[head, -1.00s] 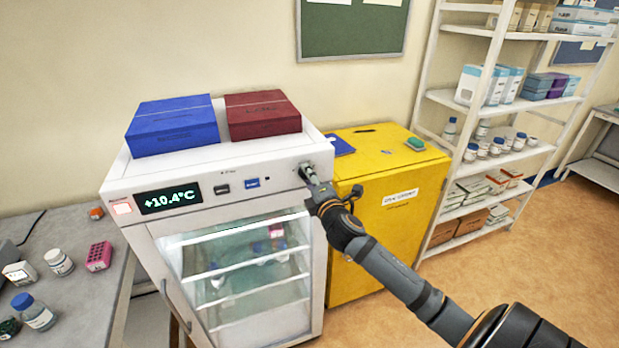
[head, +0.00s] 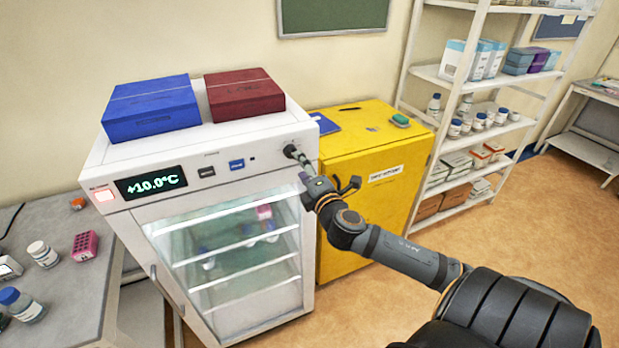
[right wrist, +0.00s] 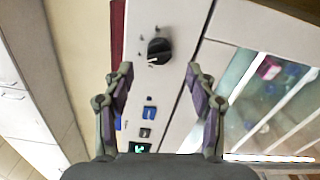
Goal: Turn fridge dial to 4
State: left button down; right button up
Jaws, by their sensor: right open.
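The fridge (head: 200,155) is white with a glass door, and its lit display (head: 150,183) reads +10.0°C. The black dial (right wrist: 159,51) is at the right end of the top panel and also shows in the head view (head: 290,150). A white mark shows on the dial's lower left edge in the right wrist view; the small marks around it are too small to read. My right gripper (right wrist: 158,72) is open and empty, its fingertips to either side of the dial and apart from it. It also shows in the head view (head: 301,164). My left gripper is not in view.
A blue box (head: 151,108) and a dark red box (head: 244,95) lie on the fridge top. A yellow cabinet (head: 370,205) stands close on its right. A grey bench (head: 60,310) with bottles is at the left. Open floor lies at the lower right.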

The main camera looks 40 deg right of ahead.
jog(key=v, duration=0.6)
jog(key=shift+s, duration=0.1)
dwell(0.6)
